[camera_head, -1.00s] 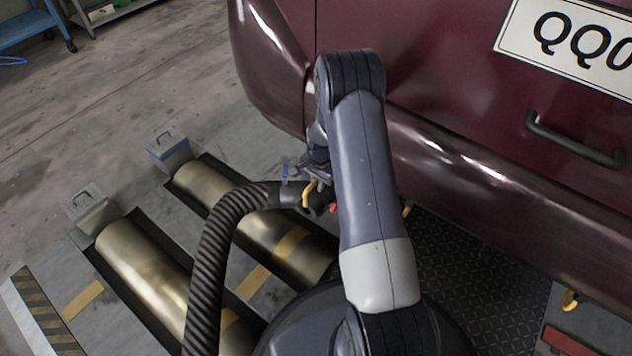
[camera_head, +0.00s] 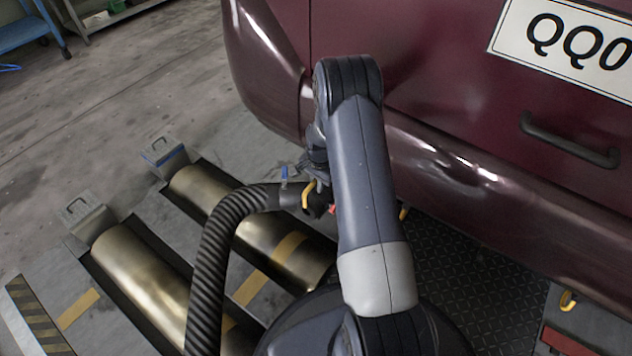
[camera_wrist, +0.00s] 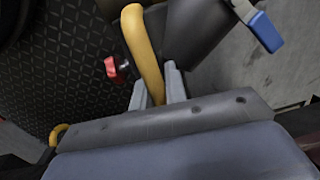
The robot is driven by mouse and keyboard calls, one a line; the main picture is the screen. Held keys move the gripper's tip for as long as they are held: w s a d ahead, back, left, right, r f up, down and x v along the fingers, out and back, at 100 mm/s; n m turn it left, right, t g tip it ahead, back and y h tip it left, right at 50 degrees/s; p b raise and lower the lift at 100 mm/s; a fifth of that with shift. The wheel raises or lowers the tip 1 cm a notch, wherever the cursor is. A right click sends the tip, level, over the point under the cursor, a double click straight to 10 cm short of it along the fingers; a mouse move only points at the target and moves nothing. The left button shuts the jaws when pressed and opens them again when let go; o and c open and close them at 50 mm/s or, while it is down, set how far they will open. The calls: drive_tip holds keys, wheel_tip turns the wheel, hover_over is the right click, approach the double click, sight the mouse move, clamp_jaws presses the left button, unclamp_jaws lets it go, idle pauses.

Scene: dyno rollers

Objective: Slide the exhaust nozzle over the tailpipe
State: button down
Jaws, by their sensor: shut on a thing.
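The exhaust nozzle (camera_head: 290,196) is a dark tube on the end of a black corrugated hose (camera_head: 207,270). It has a yellow handle, a blue lever and a red knob. My gripper (camera_wrist: 158,88) is shut on the yellow handle (camera_wrist: 143,45) in the wrist view. The nozzle body (camera_wrist: 200,35) lies beyond the fingers, with the blue lever (camera_wrist: 265,32) at right and the red knob (camera_wrist: 117,69) at left. In the head view my arm hides most of the gripper. I hold the nozzle beside the car's rear bumper. The tailpipe cannot be made out in either view.
The maroon car (camera_head: 430,110) fills the upper right, its bumper (camera_head: 480,190) close to my arm. Brass rollers (camera_head: 145,275) lie in the floor at left, with metal boxes (camera_head: 163,158) at their ends. A yellow hook (camera_head: 568,300) shows at lower right. Open floor lies at upper left.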

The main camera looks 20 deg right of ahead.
drive_tip(key=shift+f, duration=0.2)
idle(1.0)
drive_tip(key=c, duration=1.3)
unclamp_jaws()
drive_tip(key=shift+c, duration=0.2)
drive_tip(key=shift+s+f, duration=0.1)
drive_tip(key=shift+f, duration=0.05)
drive_tip(key=r+p, duration=0.1)
drive_tip(key=r, duration=0.2)
drive_tip(key=r+p, duration=0.1)
drive_tip(key=r, duration=0.3)
drive_tip(key=r+p, duration=0.2)
drive_tip(key=r, duration=0.2)
drive_tip(key=shift+s+d+r, duration=0.1)
drive_tip(key=shift+s+d, duration=0.1)
drive_tip(key=shift+s, duration=0.05)
drive_tip(key=f+b, duration=0.1)
drive_tip(key=f, duration=0.2)
drive_tip(key=f+b, duration=0.2)
drive_tip(key=f, duration=0.2)
drive_tip(key=f+b, duration=0.1)
drive_tip(key=f, duration=0.3)
drive_tip(key=shift+w+a+f, duration=0.1)
drive_tip(key=shift+w+a, duration=0.1)
drive_tip(key=shift+w, duration=0.15)
drive_tip(key=shift+r, duration=0.25)
drive_tip(key=shift+r, duration=0.15)
